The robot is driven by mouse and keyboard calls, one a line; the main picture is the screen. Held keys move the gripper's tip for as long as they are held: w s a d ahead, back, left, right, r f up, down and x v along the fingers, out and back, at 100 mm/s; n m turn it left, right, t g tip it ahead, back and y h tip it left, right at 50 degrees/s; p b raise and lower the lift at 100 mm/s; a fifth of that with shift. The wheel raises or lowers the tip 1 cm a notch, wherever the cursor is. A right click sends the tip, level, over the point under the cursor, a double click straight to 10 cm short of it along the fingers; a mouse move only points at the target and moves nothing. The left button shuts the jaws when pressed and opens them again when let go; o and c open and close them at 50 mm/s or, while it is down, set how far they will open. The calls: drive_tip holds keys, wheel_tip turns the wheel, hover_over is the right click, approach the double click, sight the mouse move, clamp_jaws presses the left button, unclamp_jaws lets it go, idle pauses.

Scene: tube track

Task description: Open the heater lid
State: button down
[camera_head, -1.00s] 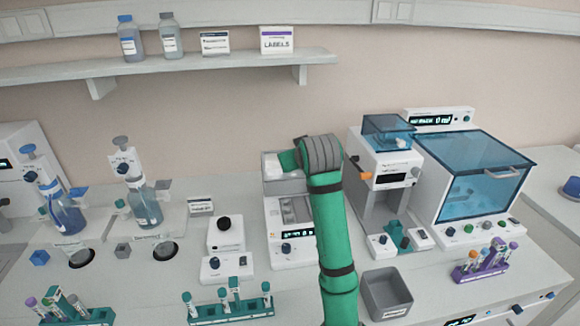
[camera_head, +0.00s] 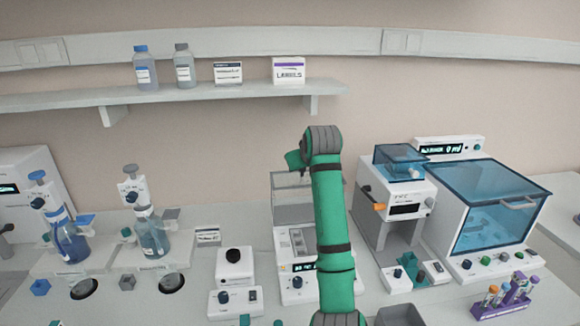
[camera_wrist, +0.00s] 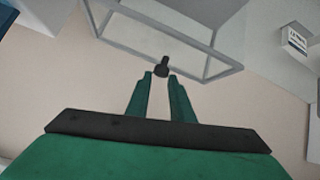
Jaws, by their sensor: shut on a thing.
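The heater (camera_head: 298,285) is the white box with a lit display in the middle of the bench, partly behind my arm. Its clear, pale-framed lid (camera_head: 292,182) stands raised at the back of the box, tilted up. The lid also fills the top of the wrist view (camera_wrist: 222,70). A small dark knob (camera_wrist: 161,66) sits on the lid's near edge. My gripper (camera_wrist: 160,78) has its two green fingers on the knob, shut on it. In the head view my gripper (camera_head: 294,160) is at the lid's upper edge; the fingertips are hard to make out there.
A white dispenser machine (camera_head: 402,200) and a blue-lidded chamber (camera_head: 495,215) stand close on the right. A small device with a black knob (camera_head: 233,265) is on the left. A shelf (camera_head: 220,95) with bottles and boxes runs above, and a grey bin (camera_head: 400,315) is in front.

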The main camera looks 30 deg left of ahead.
drive_tip(key=shift+w+d+r, duration=0.2)
drive_tip(key=shift+w+r, duration=0.05)
drive_tip(key=c, duration=1.6)
unclamp_jaws()
drive_tip(key=shift+d, duration=0.1)
drive_tip(key=shift+a+f, duration=0.15)
drive_tip(key=shift+a, duration=0.05)
drive_tip(key=shift+s, duration=0.15)
drive_tip(key=v, duration=1)
drive_tip(key=shift+s+d+r, duration=0.2)
drive_tip(key=shift+s, duration=0.05)
